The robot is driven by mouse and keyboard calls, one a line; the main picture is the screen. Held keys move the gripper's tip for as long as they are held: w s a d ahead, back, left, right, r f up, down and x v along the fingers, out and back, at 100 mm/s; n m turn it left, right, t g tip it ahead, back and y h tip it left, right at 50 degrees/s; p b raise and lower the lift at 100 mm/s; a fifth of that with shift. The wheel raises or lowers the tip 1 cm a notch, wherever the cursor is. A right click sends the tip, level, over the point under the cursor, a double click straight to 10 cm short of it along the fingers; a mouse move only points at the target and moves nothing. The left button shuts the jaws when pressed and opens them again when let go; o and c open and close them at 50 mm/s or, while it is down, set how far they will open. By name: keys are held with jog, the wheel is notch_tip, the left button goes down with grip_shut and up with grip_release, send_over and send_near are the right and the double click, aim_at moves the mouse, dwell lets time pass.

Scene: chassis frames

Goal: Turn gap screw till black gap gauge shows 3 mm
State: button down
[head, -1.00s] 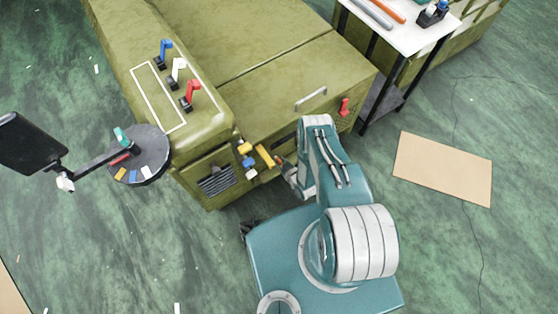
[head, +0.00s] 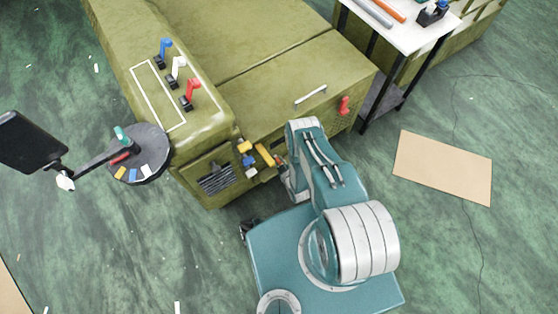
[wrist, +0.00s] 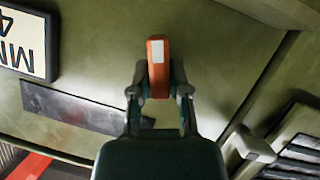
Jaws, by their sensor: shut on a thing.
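In the wrist view, my gripper (wrist: 160,90) is shut on an orange-red piece with a white patch (wrist: 157,52), which is probably the gap screw's handle. The piece stands out against an olive panel (wrist: 225,65). A white plate with dark upside-down lettering, "MM" and "4" (wrist: 25,42), is at the upper left. A long dark strip (wrist: 75,107) lies below it; I cannot tell whether it is the black gap gauge, and no reading is legible. In the head view, my arm hides the fingertips and the held piece.
In the head view, the olive machine (head: 285,85) bears blue, white and red levers (head: 188,95). Yellow and blue parts (head: 246,160) stick out beside my arm. A dark disc (head: 155,140) is at the left. A white table (head: 395,25) stands at the upper right.

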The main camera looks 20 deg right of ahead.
aim_at(274, 145)
jog(key=shift+a+n, duration=0.15)
jog(key=shift+n, duration=0.45)
jog(key=shift+w, duration=0.1)
jog(key=c, duration=0.6)
grip_release()
jog(key=shift+t+h, duration=0.3)
jog(key=shift+h, duration=0.1)
notch_tip(274, 145, up, 10)
jog(key=shift+f, duration=0.1)
